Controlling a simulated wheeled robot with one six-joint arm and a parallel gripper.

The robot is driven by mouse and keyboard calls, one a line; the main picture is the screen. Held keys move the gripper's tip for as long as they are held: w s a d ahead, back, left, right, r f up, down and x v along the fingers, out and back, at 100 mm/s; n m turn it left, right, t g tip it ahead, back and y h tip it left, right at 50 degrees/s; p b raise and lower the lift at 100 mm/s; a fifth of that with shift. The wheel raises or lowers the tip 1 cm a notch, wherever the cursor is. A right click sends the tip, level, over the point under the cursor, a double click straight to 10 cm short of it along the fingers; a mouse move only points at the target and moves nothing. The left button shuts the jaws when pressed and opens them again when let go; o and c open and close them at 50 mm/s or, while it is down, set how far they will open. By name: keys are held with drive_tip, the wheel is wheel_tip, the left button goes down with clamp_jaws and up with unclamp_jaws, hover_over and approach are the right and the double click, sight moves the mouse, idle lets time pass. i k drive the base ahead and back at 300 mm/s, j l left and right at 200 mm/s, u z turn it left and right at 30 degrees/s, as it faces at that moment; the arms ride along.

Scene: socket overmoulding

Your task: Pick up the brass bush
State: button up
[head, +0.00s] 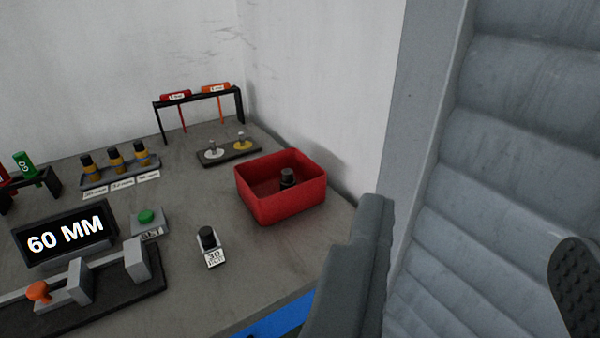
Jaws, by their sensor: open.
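A small yellow, brass-coloured ring (241,146) sits around a pale upright pin on the right of a dark plate (228,153) at the back of the bench. It looks like the brass bush, but it is small in the picture. A similar silver-coloured ring (213,153) sits around the left pin. My gripper (468,225) is open, with its two fingers wide apart on the right side of the view and nothing visible between them. It is well away from the brass-coloured ring, to its right and nearer the camera.
A red bin (267,207) holding a dark cylinder (288,178) stands between plate and gripper. A black-topped piece (208,239) carries a 30 label. A black frame (199,100) with red and orange tools stands behind. A display (64,235) reads 60 MM. Walls rise behind.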

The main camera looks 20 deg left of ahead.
sight(141, 155)
drive_tip(key=u, duration=1.6)
drive_tip(key=i+l, duration=0.1)
drive_tip(key=l, duration=0.2)
drive_tip(key=i+l+u, duration=0.15)
drive_tip(key=l, duration=0.2)
